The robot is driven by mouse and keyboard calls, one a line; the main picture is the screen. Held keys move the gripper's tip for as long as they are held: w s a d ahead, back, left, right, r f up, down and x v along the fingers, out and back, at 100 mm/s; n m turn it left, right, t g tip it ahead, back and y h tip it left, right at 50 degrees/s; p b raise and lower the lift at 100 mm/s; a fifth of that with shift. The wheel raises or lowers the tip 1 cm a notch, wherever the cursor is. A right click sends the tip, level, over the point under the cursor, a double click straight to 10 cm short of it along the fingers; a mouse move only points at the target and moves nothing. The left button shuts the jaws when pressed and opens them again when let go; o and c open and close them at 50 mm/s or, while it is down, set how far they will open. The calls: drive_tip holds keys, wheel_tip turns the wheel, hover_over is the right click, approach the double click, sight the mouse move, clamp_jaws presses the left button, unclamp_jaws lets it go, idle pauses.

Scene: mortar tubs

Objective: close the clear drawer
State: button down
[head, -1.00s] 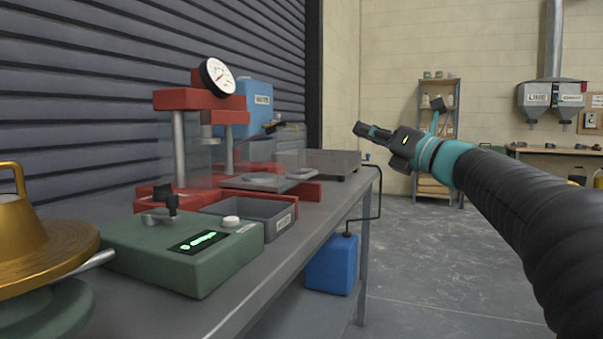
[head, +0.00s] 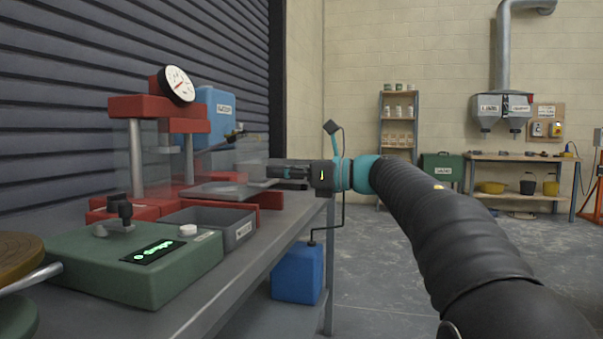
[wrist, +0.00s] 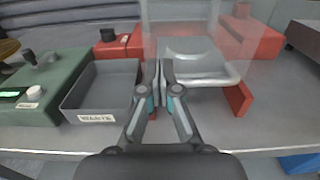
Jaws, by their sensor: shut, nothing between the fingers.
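The clear drawer (wrist: 205,72) looks like a see-through pane and tray with a pale metal plate, at the front of the red press in the wrist view. In the head view, its pale plate (head: 218,190) juts out over the red base. How far it stands out is hard to tell through the clear walls. My gripper (wrist: 161,66) is shut and empty, at the drawer's left side in the wrist view; I cannot tell whether it touches. In the head view my gripper (head: 272,172) points left, just right of the plate.
A dark grey waste tray (head: 240,231) stands left of my gripper in the wrist view. A green control box (head: 180,268) is on the near bench. A blue container (head: 297,273) sits under the bench. The floor (head: 385,260) to the right is open.

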sight(245, 171)
drive_tip(key=shift+x, duration=2.55)
